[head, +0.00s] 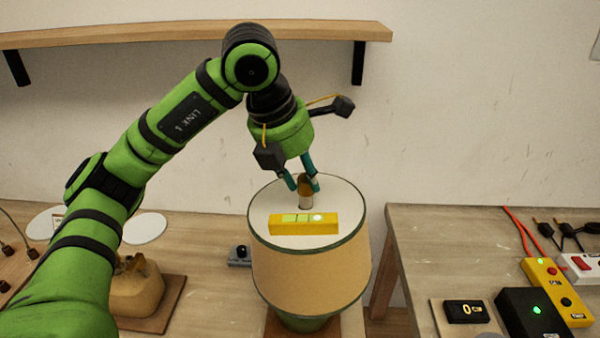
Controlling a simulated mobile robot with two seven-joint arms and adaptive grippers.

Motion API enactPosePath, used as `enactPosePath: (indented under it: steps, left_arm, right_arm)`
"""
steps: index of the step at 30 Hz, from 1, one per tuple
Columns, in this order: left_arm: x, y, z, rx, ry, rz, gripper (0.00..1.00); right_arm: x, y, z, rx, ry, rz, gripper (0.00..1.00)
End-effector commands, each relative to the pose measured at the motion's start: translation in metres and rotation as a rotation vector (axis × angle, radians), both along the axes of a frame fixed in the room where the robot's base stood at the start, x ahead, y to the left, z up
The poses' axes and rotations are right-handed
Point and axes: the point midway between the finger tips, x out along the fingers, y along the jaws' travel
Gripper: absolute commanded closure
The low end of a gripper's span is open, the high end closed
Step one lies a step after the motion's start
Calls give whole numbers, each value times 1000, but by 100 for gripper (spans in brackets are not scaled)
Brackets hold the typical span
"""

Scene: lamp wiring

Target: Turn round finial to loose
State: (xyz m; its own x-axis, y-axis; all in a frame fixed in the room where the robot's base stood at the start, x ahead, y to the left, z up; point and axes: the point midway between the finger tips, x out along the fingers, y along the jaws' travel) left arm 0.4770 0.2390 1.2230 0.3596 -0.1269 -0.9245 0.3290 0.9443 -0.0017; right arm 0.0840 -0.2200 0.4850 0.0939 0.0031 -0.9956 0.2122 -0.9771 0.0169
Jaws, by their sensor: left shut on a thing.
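The lamp has a tan drum shade (311,270) with a dark green rim and a pale top. A small brass-coloured round finial (305,188) stands at the top of the shade, behind its middle. My left gripper (305,184) comes down from above with its teal fingers shut on the finial, one on each side. The fingers partly cover the finial, so its thread is hidden. A yellow spirit level (303,224) lies across the shade top just in front of the finial. Part of the green lamp base (306,323) shows below the shade. My right gripper is not in view.
A wooden shelf (180,34) runs along the wall behind my arm. A right-hand table (430,235) holds a black box (532,315), a yellow switch box (556,290) and a small display (466,312). A tan object (137,290) sits on a board at left.

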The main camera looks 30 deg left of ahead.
Motion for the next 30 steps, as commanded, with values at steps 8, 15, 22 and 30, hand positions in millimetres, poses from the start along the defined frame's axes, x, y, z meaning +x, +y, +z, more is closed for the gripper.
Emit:
enactPosePath:
  steps: [8, 15, 22, 30]
  left_arm:
    - [1, -2, 2, -6, -8, -3, 46]
    - [1, -1, 1, -2, -5, -1, 46]
    - [-5, 2, 19, -3, -9, 0, 46]
    - [-25, 8, 72, 0, -12, -1, 46]
  right_arm:
    - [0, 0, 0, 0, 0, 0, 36]
    - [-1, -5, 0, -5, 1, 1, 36]
    - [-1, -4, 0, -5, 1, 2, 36]
    - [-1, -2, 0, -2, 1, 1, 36]
